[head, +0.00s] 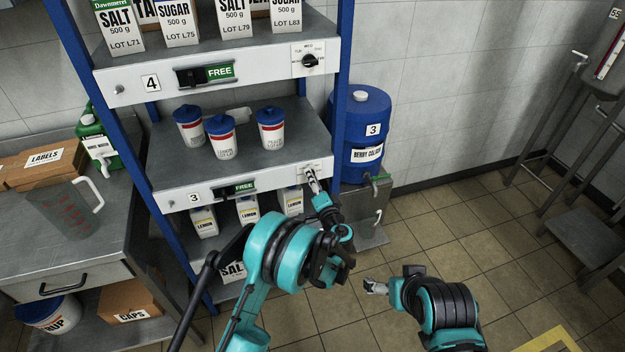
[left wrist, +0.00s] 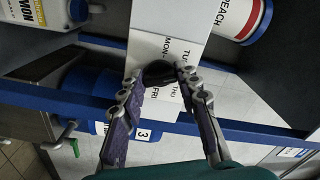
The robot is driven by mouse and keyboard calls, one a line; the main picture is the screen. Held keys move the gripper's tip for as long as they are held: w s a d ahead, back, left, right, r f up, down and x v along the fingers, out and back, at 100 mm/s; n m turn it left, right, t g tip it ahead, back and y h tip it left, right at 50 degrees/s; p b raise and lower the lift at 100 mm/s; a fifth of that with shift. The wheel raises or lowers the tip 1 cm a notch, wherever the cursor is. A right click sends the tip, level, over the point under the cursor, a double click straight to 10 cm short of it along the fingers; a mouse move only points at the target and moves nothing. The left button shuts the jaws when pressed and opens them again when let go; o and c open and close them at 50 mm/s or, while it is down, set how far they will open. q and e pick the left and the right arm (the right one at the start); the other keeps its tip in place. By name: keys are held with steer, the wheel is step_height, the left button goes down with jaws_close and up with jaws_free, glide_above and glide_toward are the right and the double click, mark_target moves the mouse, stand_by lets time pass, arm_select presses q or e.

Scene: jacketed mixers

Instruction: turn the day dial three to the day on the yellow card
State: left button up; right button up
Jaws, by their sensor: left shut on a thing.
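Day dial three is at the right end of the shelf front marked 3 (head: 193,197). Its white plate (head: 311,168) is partly covered by my left gripper (head: 312,182) in the head view. In the left wrist view the dial's black knob (left wrist: 158,73) sits between the fingertips of my left gripper (left wrist: 160,82), which is shut on it. The plate (left wrist: 170,45) shows MON, TUE, THU and FRI around the knob; the pointer's setting is hidden. My right gripper (head: 376,286) hangs over the floor, away from the shelves; its fingers are too small to judge. I cannot make out a yellow card.
Another dial (head: 310,61) sits on the shelf front marked 4 (head: 152,83). Blue-lidded tubs (head: 222,137) stand on shelf three. A blue barrel (head: 362,125) with a tap stands just right of the blue rack post.

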arm_select(q)
steer(key=m, duration=0.4)
steer(key=shift+m, duration=0.3)
stand_by(0.3)
steer(key=o, duration=1.1)
steer(key=shift+s+d, duration=0.1)
steer(key=v, duration=1.2)
